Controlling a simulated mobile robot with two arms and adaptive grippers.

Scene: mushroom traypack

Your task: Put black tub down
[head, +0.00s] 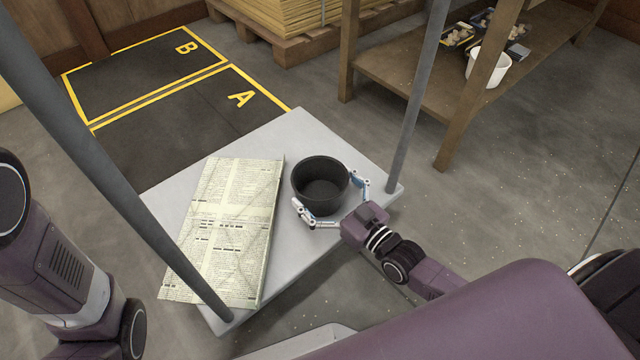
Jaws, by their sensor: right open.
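The black tub (321,185) stands upright and looks empty on the grey tabletop (292,133), near its right side. My right gripper (333,201) is open, with one finger at the tub's near left side and the other at its right side. Whether the fingers touch the tub's wall I cannot tell. My left arm shows at the left edge of the view, but its gripper is out of view.
A newspaper sheet (228,225) covers the tabletop left of the tub. Grey posts rise at the table's corners. A wooden shelf (420,85) at the back right holds a white tub (488,68) and small trays. Floor mats marked A and B (150,85) lie beyond the table.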

